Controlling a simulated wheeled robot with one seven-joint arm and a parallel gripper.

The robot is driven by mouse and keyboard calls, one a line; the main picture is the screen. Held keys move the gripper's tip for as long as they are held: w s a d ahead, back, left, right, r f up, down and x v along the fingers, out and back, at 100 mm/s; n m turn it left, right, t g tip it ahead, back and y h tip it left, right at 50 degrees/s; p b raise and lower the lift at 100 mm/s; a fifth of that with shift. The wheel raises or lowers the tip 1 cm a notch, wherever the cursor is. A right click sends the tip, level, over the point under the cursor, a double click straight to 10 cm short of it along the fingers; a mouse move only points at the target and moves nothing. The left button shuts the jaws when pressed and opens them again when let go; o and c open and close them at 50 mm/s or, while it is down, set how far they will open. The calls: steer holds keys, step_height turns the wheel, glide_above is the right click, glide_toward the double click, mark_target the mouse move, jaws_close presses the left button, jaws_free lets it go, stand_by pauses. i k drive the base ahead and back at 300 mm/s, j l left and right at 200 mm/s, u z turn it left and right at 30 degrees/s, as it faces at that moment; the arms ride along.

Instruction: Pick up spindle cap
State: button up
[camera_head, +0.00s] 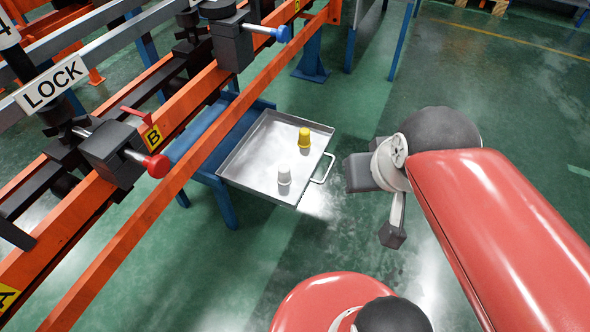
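Two small caps stand in a shallow metal tray (252,168). The yellow cap (304,138) is near the tray's right side, and the white cap (284,175) is nearer its front edge. Which one is the spindle cap, I cannot tell. My gripper (376,205) is at the end of my red arm, to the right of the tray and apart from both caps. Its two dark fingers look spread apart, with nothing seen between them.
The tray has a wire handle (324,168) on its right side and rests on a blue stand (224,203). An orange rail frame (184,152) with red (157,166) and blue (283,34) knobbed spindles runs along the left. Green floor (470,90) is open at the upper right.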

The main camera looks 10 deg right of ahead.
mark_target(284, 178)
steer(key=i+l+u, duration=0.15)
steer(key=l+u, duration=1.25)
